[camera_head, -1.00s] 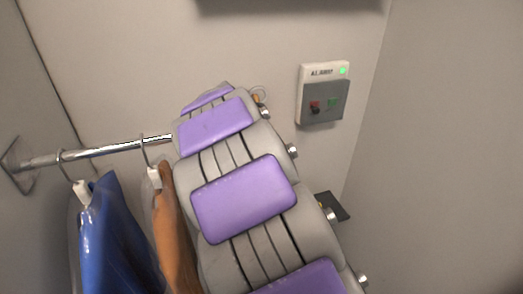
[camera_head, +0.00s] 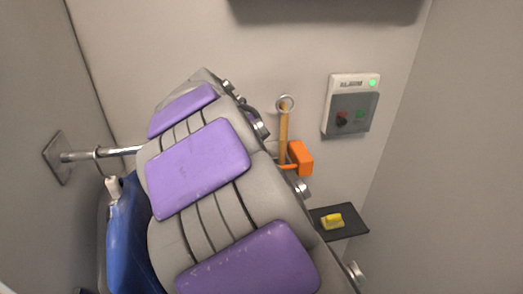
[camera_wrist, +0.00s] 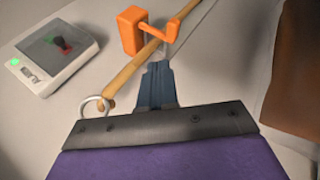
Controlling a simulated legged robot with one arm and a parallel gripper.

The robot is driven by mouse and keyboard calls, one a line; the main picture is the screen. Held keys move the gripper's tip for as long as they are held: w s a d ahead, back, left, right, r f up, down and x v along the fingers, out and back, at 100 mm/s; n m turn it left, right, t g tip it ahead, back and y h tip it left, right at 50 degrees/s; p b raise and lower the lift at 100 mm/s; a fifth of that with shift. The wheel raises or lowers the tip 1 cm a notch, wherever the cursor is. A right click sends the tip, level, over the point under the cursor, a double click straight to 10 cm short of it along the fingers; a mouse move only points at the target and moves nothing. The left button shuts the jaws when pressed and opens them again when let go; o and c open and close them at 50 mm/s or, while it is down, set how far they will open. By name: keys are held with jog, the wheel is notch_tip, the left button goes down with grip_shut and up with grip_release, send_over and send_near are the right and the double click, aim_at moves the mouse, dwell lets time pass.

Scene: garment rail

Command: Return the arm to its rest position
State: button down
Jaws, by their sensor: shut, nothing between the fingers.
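My arm (camera_head: 200,165), grey with purple pads, reaches from the bottom of the head view up towards the back wall. It covers part of the rail and the garments. My gripper is hidden in the head view. In the wrist view my gripper (camera_wrist: 158,72) shows with its dark fingers together and nothing between them.
A control box (camera_head: 350,105) is on the wall. A dark shelf (camera_head: 349,221) holds a yellow item (camera_head: 332,221). The rail (camera_head: 80,156) carries a blue garment (camera_head: 130,240). A brown garment (camera_wrist: 297,90) shows at wrist-view right.

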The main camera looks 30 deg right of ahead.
jog(key=s+a+f+g+y+b, duration=0.1)
jog(key=s+a+f+y+b, duration=0.1)
jog(key=s+f, duration=0.5)
jog(key=s+a+f+m+g+y+b, duration=0.1)
jog(key=s+a+f+b, duration=0.3)
jog(key=s, duration=1.1)
jog(key=s+a+f+g+y+b, duration=0.3)
jog(key=s+a+f, duration=0.2)
jog(key=s+f, duration=0.5)
jog(key=shift+s+f+m+y, duration=0.3)
jog(key=shift+s+y, duration=0.1)
jog(key=shift+s, duration=0.15)
jog(key=shift+d, duration=0.2)
